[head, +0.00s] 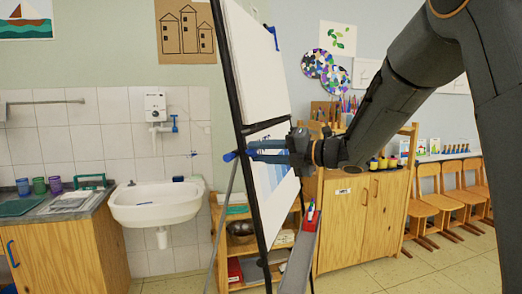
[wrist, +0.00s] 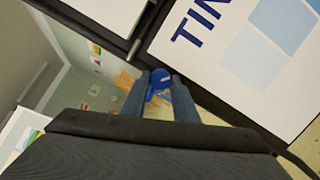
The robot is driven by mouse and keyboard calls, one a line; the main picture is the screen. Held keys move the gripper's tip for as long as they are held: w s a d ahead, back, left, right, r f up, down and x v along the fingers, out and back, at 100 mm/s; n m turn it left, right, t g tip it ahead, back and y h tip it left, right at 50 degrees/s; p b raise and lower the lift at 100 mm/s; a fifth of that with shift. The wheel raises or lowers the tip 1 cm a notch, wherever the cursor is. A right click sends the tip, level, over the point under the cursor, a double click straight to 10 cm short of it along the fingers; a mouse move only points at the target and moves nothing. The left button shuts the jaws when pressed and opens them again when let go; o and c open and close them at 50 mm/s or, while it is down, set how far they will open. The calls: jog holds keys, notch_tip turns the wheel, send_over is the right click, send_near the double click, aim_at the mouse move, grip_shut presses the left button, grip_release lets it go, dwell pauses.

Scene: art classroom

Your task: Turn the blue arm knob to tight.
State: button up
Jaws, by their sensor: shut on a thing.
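The blue arm knob (head: 230,156) is on the black easel frame (head: 235,100), at its left edge in the head view. It also shows in the wrist view (wrist: 160,77), between the two finger tips. My gripper (head: 252,151) reaches in from the right across the easel, its fingers pointing left at the knob. In the wrist view my gripper (wrist: 159,90) is shut on the knob, one finger on each side. The fingers partly hide the knob, and I cannot read any tight mark.
The easel carries white sheets (head: 258,60) close to my gripper, with a ledge (head: 297,250) below. A white sink (head: 156,203) hangs on the wall at left. A wooden cabinet (head: 350,225) stands behind the easel, with wooden chairs (head: 455,205) at right.

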jog(key=m+p, duration=0.3)
jog(key=m+h+p, duration=0.1)
jog(key=m+p, duration=0.6)
jog(key=shift+r+h, duration=0.25)
jog(key=shift+h, duration=0.15)
jog(key=o, duration=1.1)
jog(key=shift+c, duration=0.2)
jog(key=b+v, duration=0.2)
jog(key=v, duration=0.5)
jog(key=shift+d+r, duration=0.15)
jog(key=shift+d, duration=0.2)
jog(key=shift+s, duration=0.15)
